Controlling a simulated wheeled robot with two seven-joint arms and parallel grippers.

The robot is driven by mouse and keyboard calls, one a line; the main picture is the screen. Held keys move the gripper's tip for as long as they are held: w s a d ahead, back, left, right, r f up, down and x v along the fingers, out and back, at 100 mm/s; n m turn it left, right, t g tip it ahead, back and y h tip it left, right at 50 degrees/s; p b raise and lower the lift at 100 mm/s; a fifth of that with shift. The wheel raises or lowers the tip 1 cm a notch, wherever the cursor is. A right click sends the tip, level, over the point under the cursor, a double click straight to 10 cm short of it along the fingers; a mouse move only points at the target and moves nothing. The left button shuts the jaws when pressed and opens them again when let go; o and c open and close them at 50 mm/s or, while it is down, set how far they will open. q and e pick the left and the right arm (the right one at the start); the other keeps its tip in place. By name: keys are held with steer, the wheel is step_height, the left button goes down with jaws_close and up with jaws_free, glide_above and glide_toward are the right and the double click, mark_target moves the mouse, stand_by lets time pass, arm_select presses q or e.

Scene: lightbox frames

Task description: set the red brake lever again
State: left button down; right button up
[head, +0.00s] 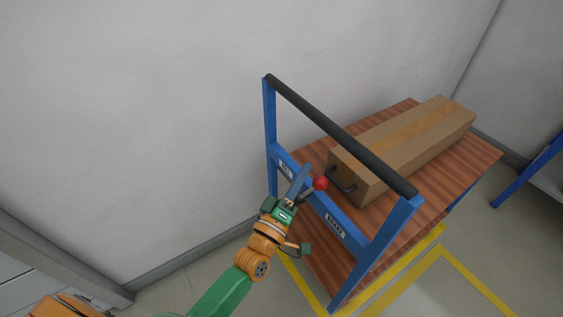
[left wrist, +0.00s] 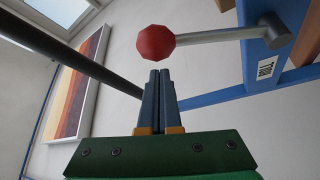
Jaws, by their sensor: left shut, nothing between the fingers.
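The brake lever's red knob (head: 320,184) shows at the near end frame of the blue cart. In the left wrist view the knob (left wrist: 155,44) is on a grey rod (left wrist: 208,35) that runs right to a grey pivot on a blue bar. A white label (left wrist: 267,68) is beside the pivot. My left gripper (head: 304,170) is shut and empty, its fingers just left of the knob. In the left wrist view its fingertips (left wrist: 160,73) end just below the knob; I cannot tell whether they touch it. My right gripper is not in view.
The cart's black handle bar (head: 340,135) spans above the lever. Two white labels are on the blue crossbar (head: 316,200). A wall (head: 130,120) stands behind; yellow lines mark the floor.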

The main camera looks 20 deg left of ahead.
arm_select(q)
steer(key=shift+s+d+f+m+t+h+b, duration=0.2)
steer(key=shift+s+d+m+b, duration=0.2)
steer(key=shift+m, duration=0.25)
steer(key=shift+s+d+f+m+t+h+b, duration=0.1)
steer(key=shift+s+d+m+h+b, duration=0.15)
steer(key=shift+d+m, duration=0.3)
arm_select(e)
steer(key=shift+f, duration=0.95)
arm_select(q)
steer(key=shift+a, duration=0.1)
